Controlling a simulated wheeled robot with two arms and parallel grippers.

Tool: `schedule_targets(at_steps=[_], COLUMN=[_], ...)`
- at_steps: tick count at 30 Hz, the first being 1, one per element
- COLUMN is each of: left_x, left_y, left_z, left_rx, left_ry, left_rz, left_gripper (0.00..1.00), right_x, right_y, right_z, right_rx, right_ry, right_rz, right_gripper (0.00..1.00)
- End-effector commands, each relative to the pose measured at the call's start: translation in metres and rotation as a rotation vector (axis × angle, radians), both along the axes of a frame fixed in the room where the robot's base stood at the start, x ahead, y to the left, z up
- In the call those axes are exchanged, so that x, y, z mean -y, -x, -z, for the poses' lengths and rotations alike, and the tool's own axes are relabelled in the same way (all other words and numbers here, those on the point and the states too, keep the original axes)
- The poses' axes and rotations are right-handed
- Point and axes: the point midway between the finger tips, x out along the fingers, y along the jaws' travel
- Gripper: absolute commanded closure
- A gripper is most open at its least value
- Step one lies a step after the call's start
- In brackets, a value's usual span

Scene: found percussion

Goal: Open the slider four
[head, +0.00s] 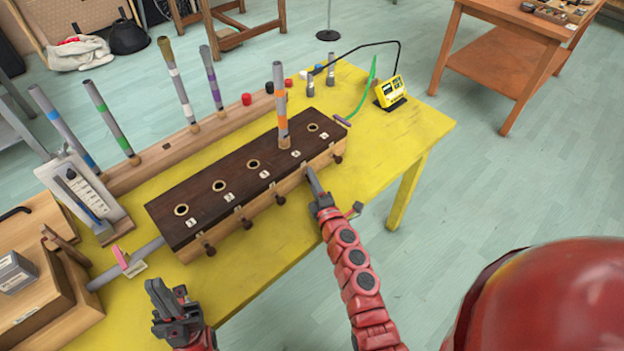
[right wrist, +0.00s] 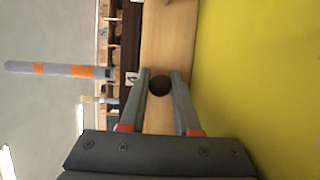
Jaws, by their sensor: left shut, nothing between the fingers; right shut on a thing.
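The dark-topped wooden box (head: 238,186) lies on the yellow table, with a row of round holes, number labels and dark slider knobs along its front. A grey tube with orange bands (head: 282,100) stands upright at the fourth hole; it also shows in the right wrist view (right wrist: 55,69). My right gripper (head: 312,180) is at the box front below the label 4, shut on the slider four knob (right wrist: 160,86). In the head view that knob is hidden by the gripper. My left gripper (head: 165,298) is shut and empty, near the table's front left.
Several banded tubes stand in a wooden rail (head: 165,152) behind the box. A yellow meter (head: 390,92) sits at the table's far right. A white gauge panel (head: 82,190) and a wooden unit (head: 40,280) are at left. The table (head: 385,130) right of the box is mostly clear.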

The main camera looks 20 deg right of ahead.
Motion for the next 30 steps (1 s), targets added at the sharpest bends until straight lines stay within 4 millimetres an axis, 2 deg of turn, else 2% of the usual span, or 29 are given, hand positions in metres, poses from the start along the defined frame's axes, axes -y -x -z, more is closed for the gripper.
schedule_targets(at_steps=[7, 14, 22, 23, 27, 30], left_x=[0.0, 0.0, 0.0, 0.0, 0.0, 0.0], left_y=[0.0, 0.0, 0.0, 0.0, 0.0, 0.0], left_z=[0.0, -0.002, -0.002, -0.002, -0.002, -0.002], left_rx=[0.0, 0.0, 0.0, 0.0, 0.0, 0.0], left_ry=[0.0, 0.0, 0.0, 0.0, 0.0, 0.0], left_rz=[0.0, 0.0, 0.0, 0.0, 0.0, 0.0], left_gripper=[1.0, 1.0, 1.0, 1.0, 1.0, 1.0], right_x=[0.001, 0.011, 0.012, 0.012, 0.012, 0.012], right_y=[0.003, 0.026, 0.027, 0.027, 0.026, 0.026], right_z=[0.001, 0.001, 0.001, 0.0, 0.0, 0.0], right_rx=[-0.002, -0.002, -0.001, -0.001, -0.001, -0.001], right_ry=[0.0, 0.002, -0.001, 0.0, 0.0, 0.0], right_rz=[0.0, -0.002, -0.002, -0.002, -0.001, -0.001], right_gripper=[1.0, 1.0, 1.0, 0.66, 0.41, 0.39])
